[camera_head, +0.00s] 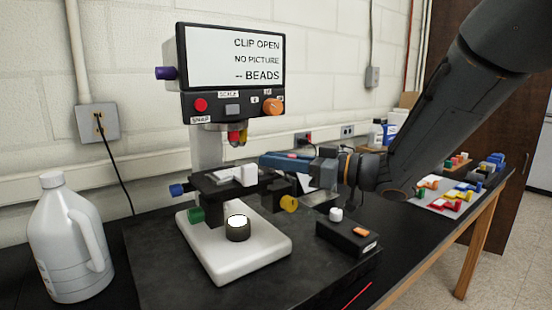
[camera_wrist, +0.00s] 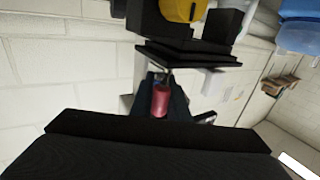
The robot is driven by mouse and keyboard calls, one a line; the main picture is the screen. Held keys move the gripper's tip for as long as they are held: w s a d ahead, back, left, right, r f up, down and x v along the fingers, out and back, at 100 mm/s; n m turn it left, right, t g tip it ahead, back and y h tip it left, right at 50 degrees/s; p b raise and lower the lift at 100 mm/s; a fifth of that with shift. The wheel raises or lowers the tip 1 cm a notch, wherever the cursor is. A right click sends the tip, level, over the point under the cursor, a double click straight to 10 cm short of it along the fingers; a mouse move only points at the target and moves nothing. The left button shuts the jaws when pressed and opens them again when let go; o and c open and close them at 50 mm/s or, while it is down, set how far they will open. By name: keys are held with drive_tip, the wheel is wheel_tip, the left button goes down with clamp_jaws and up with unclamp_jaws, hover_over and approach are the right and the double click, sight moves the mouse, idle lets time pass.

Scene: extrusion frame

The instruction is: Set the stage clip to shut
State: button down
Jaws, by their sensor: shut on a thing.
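The microscope's stage (camera_head: 212,186) is a black plate above a white base, with a white block (camera_head: 243,175) on top. The screen (camera_head: 235,60) reads "CLIP OPEN", "NO PICTURE" and "-- BEADS". My gripper (camera_head: 282,160) reaches in from the right, level with the stage. In the wrist view a red cylinder (camera_wrist: 160,101) sits at the dark blue fingers, just by the stage edge (camera_wrist: 188,54). My gripper is shut on this red piece, which looks like the clip's handle. How it joins the clip is hidden.
A yellow knob (camera_head: 289,203) and a green knob (camera_head: 195,215) flank the stage's underside. A white jug (camera_head: 68,240) stands left. Coloured blocks lie on a white sheet (camera_head: 433,203) at right.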

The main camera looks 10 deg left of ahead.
drive_tip(key=n+g, duration=0.1)
drive_tip(key=g, duration=0.1)
drive_tip(key=n+g, duration=0.2)
drive_tip(key=g, duration=0.1)
drive_tip(key=n+g, duration=0.2)
drive_tip(key=g, duration=0.1)
drive_tip(key=shift+w+a+h, duration=0.2)
drive_tip(key=shift+a+h, duration=0.05)
drive_tip(key=shift+h, duration=0.05)
drive_tip(key=n+g+h, duration=0.1)
drive_tip(key=g, duration=0.1)
drive_tip(key=n+g+b, duration=0.1)
drive_tip(key=n+g, duration=0.1)
drive_tip(key=shift+a+f+h, duration=0.1)
drive_tip(key=shift+h, duration=0.3)
drive_tip(key=shift+n+g+h+b, duration=0.4)
drive_tip(key=shift+n+g+h, duration=0.3)
drive_tip(key=shift+g, duration=0.4)
drive_tip(key=shift+s, duration=0.1)
drive_tip(key=c, duration=1.7)
unclamp_jaws()
drive_tip(key=shift+a, duration=0.1)
